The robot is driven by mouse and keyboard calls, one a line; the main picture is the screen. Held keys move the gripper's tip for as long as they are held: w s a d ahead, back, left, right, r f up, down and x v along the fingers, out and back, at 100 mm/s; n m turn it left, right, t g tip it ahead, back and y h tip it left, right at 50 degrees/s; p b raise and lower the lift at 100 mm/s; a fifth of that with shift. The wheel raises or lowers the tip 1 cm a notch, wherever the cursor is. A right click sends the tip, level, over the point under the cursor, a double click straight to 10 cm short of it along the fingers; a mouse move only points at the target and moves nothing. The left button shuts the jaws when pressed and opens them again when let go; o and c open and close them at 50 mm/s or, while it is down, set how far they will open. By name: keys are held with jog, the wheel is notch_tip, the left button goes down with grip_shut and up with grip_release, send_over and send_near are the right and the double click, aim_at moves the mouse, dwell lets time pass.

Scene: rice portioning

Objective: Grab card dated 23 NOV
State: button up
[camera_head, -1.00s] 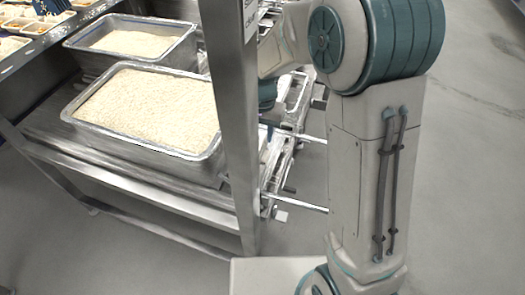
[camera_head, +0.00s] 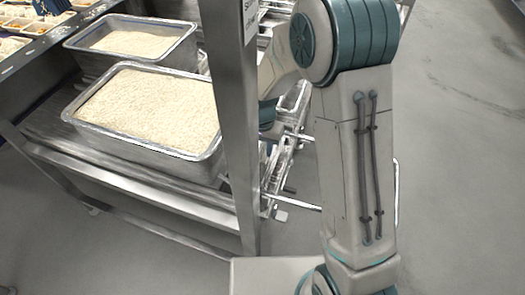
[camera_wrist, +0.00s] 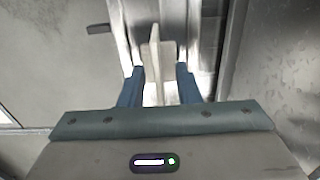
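In the wrist view my gripper (camera_wrist: 159,75) has its two blue fingers apart, with a gap between them. A pale, thin upright piece, seen nearly edge-on, stands between and beyond the fingertips; it may be a card (camera_wrist: 155,52). I see clear space on either side of it, so the fingers do not appear to touch it. No date can be read on it. In the head view my gripper is hidden behind the steel post and my own arm, and no dated card can be made out.
A steel post (camera_head: 233,130) with a partly cut-off label stands close to my arm. Left of it are a near rice tray (camera_head: 140,148) and a far rice tray (camera_head: 70,42). In the wrist view a metal panel (camera_wrist: 275,60) is close on the right.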

jog(key=shift+f+b, duration=0.25)
jog(key=shift+b, duration=0.05)
dwell(0.4)
grip_shut()
